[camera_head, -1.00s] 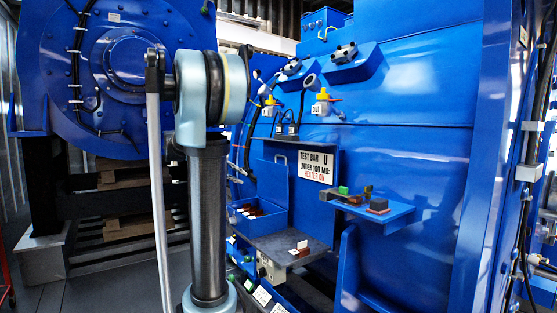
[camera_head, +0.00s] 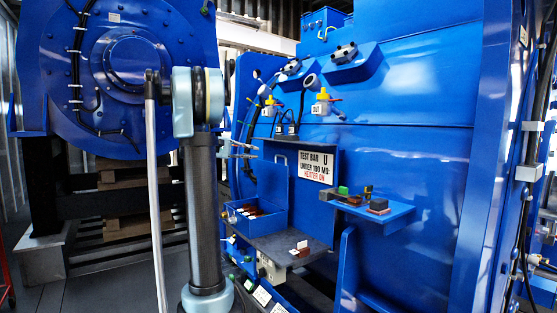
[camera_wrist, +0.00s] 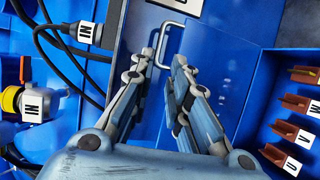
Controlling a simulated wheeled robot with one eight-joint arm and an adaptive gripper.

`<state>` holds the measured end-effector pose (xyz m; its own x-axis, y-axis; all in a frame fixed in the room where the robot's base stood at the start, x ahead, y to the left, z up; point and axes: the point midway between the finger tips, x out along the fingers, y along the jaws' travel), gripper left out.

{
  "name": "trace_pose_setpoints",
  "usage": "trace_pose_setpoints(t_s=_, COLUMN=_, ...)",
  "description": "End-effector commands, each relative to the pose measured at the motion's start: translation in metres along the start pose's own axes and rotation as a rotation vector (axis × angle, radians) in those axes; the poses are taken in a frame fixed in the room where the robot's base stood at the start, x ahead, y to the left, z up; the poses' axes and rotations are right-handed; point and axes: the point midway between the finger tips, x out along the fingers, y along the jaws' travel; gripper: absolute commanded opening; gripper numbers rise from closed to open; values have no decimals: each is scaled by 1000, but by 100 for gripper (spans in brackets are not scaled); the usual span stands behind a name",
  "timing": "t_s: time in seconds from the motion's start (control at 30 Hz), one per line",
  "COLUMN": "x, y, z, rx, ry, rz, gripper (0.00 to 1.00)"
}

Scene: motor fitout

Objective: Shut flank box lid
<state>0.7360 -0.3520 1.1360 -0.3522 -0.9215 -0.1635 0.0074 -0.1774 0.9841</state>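The flank box (camera_head: 237,221) is blue and open-topped, with several brown blocks inside. Its blue lid (camera_head: 273,186) stands upright, open, at the box's back. A pale U-shaped handle (camera_head: 281,158) sits near the lid's top edge. In the wrist view the handle (camera_wrist: 183,32) lies just beyond my fingertips, with the lid (camera_wrist: 228,40) behind it and the open box (camera_wrist: 254,112) to the right. Whether a fingertip touches the handle I cannot tell.
A grey shelf (camera_head: 291,239) with small labelled pieces lies right of the box. A blue ledge (camera_head: 398,216) holds small blocks. Black cables (camera_wrist: 60,50) and a yellow-collared connector (camera_wrist: 11,99) are at left in the wrist view.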

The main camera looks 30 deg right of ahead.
Motion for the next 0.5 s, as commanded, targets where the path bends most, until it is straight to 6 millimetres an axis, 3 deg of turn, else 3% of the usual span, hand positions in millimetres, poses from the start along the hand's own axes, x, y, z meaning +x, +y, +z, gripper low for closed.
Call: trace_pose_setpoints(t_s=0.5, x=92, y=0, z=1, rx=1, ry=-2, rz=-1, gripper=16)
